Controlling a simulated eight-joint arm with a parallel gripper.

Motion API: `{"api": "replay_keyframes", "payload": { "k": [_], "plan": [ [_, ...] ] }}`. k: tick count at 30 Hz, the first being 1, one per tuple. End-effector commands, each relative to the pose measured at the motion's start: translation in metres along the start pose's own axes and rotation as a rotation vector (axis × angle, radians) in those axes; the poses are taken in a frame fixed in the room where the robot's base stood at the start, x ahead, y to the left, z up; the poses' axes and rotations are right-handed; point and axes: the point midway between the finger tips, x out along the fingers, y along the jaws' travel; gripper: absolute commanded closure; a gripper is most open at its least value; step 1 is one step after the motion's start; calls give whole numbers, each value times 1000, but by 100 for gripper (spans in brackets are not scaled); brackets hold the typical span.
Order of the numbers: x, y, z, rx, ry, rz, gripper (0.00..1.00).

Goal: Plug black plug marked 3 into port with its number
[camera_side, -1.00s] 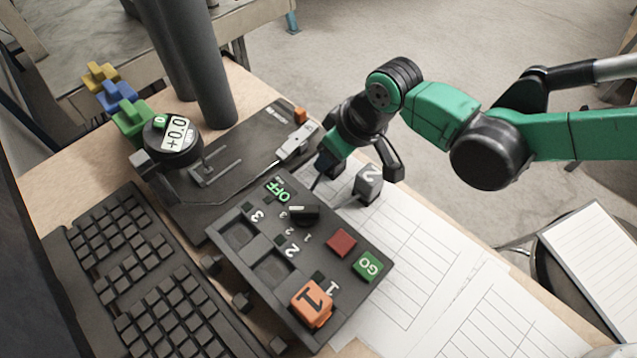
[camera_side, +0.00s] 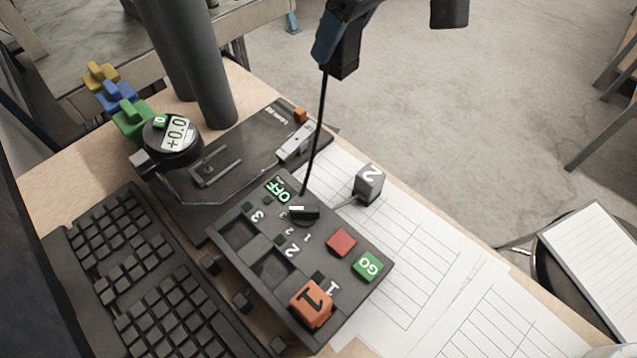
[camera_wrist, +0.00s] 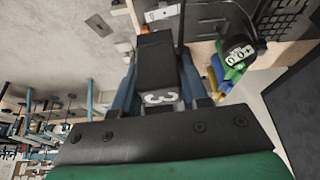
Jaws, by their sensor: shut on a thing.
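My gripper (camera_side: 335,35) is at the top of the side view, high above the panel, partly cut off by the frame edge. It is shut on the black plug (camera_side: 346,56). In the wrist view the black plug (camera_wrist: 158,62) sits between the two blue fingers, with a white 3 facing the camera. Its black cable hangs down to the panel. The port marked 3 (camera_side: 237,233) is an empty square recess at the panel's upper left. The port marked 2 (camera_side: 271,268) is also empty. An orange plug marked 1 (camera_side: 311,304) sits in the port at 1.
A grey plug marked 2 (camera_side: 369,185) stands on the paper beside the panel (camera_side: 345,293), on a cable. The panel has a black switch, a red button (camera_side: 341,243) and a green GO button (camera_side: 368,265). A keyboard (camera_side: 150,280) and a gauge (camera_side: 173,138) lie left.

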Motion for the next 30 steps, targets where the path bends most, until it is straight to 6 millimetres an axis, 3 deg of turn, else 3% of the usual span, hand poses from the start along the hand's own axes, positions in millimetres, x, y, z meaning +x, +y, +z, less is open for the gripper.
{"api": "replay_keyframes", "payload": {
  "k": [4,8,14,22,25,30],
  "plan": [
    [-13,-1,-6,-7,0,-3,100],
    [-9,-12,-8,-100,1,-42,100],
    [22,-62,-8,-501,0,-212,100],
    [62,-137,10,-1142,1,-478,100],
    [70,-154,16,-1291,0,-539,100],
    [77,-164,22,-1397,1,-581,100]
  ]
}}
